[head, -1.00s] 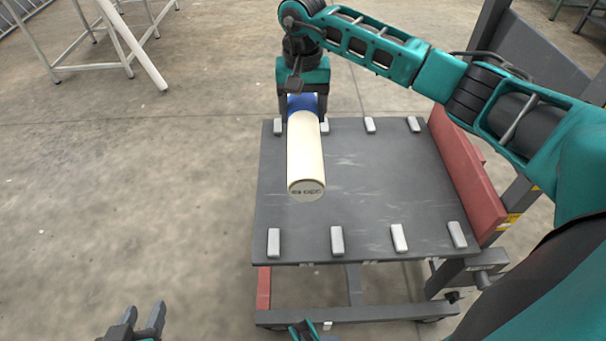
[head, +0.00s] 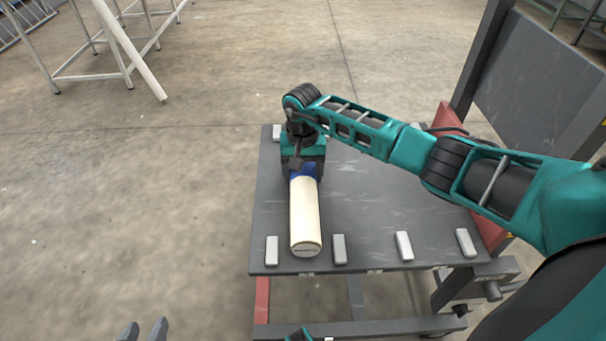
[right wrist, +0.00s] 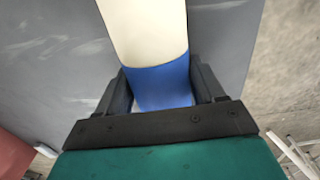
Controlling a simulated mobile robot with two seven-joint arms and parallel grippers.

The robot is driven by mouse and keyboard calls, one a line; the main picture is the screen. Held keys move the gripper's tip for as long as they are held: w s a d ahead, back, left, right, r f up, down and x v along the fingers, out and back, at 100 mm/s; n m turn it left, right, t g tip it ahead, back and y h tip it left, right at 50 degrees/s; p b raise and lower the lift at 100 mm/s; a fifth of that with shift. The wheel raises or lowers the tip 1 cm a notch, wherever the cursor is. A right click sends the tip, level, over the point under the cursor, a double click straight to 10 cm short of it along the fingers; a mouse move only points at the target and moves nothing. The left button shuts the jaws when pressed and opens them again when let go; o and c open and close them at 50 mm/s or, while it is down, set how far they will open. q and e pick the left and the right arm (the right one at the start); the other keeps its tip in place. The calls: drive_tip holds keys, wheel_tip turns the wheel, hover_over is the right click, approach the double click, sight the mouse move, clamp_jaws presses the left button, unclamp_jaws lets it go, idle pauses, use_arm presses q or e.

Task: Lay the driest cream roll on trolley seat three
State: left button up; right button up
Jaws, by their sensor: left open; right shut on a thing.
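A cream roll (head: 305,215) with a blue band (head: 302,171) near its far end shows in the head view. My right gripper (head: 303,174) is shut around the blue band; the right wrist view also shows the blue band (right wrist: 160,85) between the fingers. The roll lies lengthwise over the dark trolley deck (head: 370,215), in the leftmost gap between the front blocks. It is on or just above the deck; I cannot tell which. The print on its near end is too small to read. My left gripper (head: 143,331) is open and empty, low at the left, away from the trolley.
Pale blocks line the deck's front edge, such as the left one (head: 272,250) and the second one (head: 339,249). A back block (head: 277,132) shows too; my right arm hides others. A white frame (head: 125,50) stands far left.

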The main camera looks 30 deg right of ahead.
drive_tip(key=shift+f, duration=0.2)
drive_tip(key=o, duration=1.4)
drive_tip(key=shift+c, duration=0.2)
use_arm(q)
drive_tip(key=shift+w+r, duration=0.2)
drive_tip(key=shift+r, duration=0.05)
use_arm(e)
drive_tip(key=shift+r, duration=0.15)
wheel_tip(320, 180, up, 11)
drive_tip(key=p, duration=0.3)
drive_tip(key=shift+r, duration=0.15)
use_arm(q)
drive_tip(key=shift+s+a+r, duration=0.25)
drive_tip(key=shift+a+r, duration=0.25)
drive_tip(key=shift+r, duration=0.15)
use_arm(e)
drive_tip(key=shift+r, duration=0.35)
